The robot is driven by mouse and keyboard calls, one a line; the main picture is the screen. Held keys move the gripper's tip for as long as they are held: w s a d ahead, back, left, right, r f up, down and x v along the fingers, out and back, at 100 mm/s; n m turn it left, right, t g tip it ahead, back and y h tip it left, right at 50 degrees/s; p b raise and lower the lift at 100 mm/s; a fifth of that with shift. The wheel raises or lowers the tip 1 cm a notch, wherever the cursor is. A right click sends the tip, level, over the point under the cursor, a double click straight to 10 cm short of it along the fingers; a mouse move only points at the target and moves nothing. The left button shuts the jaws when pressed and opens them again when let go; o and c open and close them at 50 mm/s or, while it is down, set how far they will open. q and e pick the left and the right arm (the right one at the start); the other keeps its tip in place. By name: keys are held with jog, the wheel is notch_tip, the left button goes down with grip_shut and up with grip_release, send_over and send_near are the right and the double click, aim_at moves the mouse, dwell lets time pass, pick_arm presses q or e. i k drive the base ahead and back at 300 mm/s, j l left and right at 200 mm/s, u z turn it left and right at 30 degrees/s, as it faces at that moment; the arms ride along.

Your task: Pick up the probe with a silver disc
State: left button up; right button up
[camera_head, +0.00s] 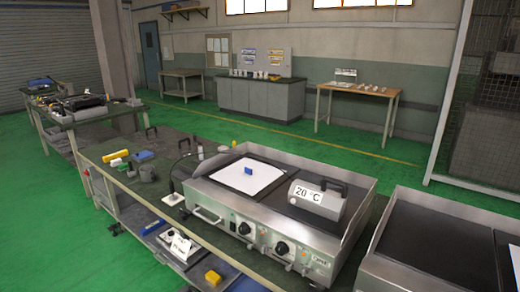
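No silver disc can be made out for certain at this size. A small pale flat piece (173,199) lies on the bench just left of the griddle, with a thin dark cable (171,176) curving up from it. This may be the probe, but I cannot tell. A grey cylindrical device reading 20 °C (318,199), with a black handle, rests on the right part of the griddle plate. Neither of my grippers shows in the view.
The steel griddle (226,218) has raised side and back walls. A second griddle (426,235) stands to the right. The green bench (134,187) holds a dark mug-like item (146,172) and small coloured pieces. A lower shelf holds a yellow block (213,278). Green floor (60,220) is open left.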

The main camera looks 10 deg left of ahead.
aim_at(173, 197)
jog(key=i+j+z, duration=0.1)
jog(key=j, duration=0.4)
jog(key=i+j+z, duration=0.1)
jog(key=i+j, duration=0.15)
jog(key=j, duration=0.3)
jog(key=i+j+z, duration=0.1)
jog(key=j, duration=0.4)
jog(key=i+j+z, duration=0.1)
jog(key=j, duration=0.45)
jog(key=i+j+z, duration=0.1)
jog(key=j, duration=0.45)
jog(key=i+j+z, duration=0.1)
jog(key=j, duration=0.45)
